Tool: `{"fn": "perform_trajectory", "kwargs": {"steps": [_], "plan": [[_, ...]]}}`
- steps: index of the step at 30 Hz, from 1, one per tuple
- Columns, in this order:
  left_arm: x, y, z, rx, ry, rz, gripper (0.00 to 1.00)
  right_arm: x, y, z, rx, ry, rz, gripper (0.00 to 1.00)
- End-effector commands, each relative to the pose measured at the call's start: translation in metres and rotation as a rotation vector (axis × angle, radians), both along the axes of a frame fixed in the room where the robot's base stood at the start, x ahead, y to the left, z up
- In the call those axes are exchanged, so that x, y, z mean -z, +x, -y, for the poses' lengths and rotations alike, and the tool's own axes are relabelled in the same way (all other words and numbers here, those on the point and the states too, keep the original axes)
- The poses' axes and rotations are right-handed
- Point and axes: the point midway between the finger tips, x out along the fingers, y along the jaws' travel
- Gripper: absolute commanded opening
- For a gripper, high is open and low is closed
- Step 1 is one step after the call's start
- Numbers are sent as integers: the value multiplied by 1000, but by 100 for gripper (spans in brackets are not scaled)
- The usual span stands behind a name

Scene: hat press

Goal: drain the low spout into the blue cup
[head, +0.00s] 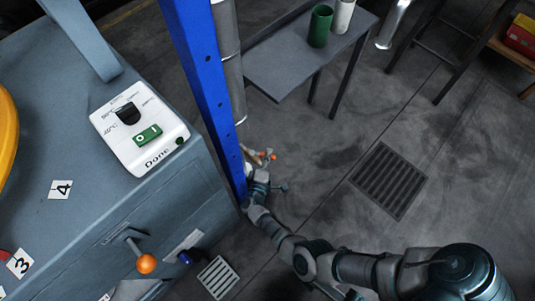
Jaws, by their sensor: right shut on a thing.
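My right arm comes in from the lower right, and its gripper (259,179) is beside the foot of the blue post. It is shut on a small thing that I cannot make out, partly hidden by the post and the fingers. Just above it is a small brass-coloured fitting with orange tips (264,156), near the lower end of a grey pipe (233,85). I cannot tell whether this is the low spout. No blue cup shows clearly; a small dark blue piece (185,257) sits low at the machine's front. My left gripper is out of view.
The grey-blue machine (60,130) fills the left, with a white control panel (139,125) and an orange-knobbed lever (146,263). A tall blue post (205,80) stands beside it. A side table (290,62) holds a green cup (320,26) and a white cup (343,15). Floor around the grate (388,179) is clear.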

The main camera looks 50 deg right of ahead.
Motion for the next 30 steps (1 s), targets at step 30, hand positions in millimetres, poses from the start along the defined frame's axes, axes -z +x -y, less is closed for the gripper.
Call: {"fn": "perform_trajectory", "kwargs": {"steps": [30], "plan": [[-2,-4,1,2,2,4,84,-31,-1,-2,-3,-2,2,35]]}}
